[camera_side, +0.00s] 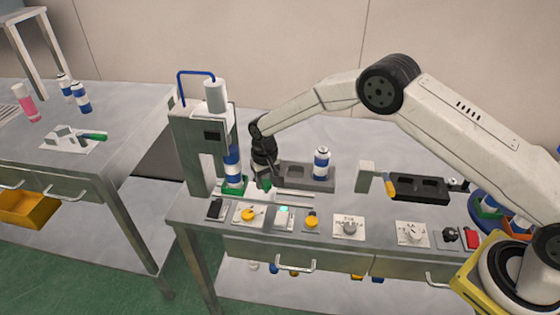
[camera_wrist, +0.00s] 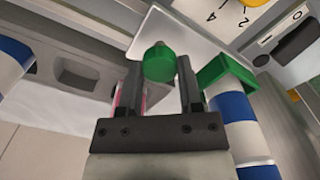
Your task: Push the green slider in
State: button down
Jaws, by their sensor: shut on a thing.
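My gripper (camera_side: 265,177) is low at the right side of the crimping machine's base. Its fingers, seen in the wrist view (camera_wrist: 160,88), are shut on a green knob (camera_wrist: 159,64), the slider's handle. The knob also shows below the gripper in the side view (camera_side: 267,188). The green slider nest (camera_wrist: 224,68) is beside the fingers in the wrist view. In the side view the nest (camera_side: 233,188) lies under the machine's head, with a blue-and-white can (camera_side: 232,158) upright on it. The link between knob and nest is not clear.
The crimping machine (camera_side: 190,145) stands left of my gripper. A grey block (camera_side: 310,180) with another striped can (camera_side: 321,163) is close on the right. Control panels with a yellow knob (camera_side: 249,215) and a yellow button (camera_side: 312,222) line the front edge.

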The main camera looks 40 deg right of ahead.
jog(key=shift+w+a, duration=0.7)
jog(key=shift+w, duration=0.1)
jog(key=shift+a+r, duration=0.1)
jog(key=shift+c, duration=1.3)
grip_release()
notch_tip(320, 180, up, 8)
jog(key=shift+s, duration=0.1)
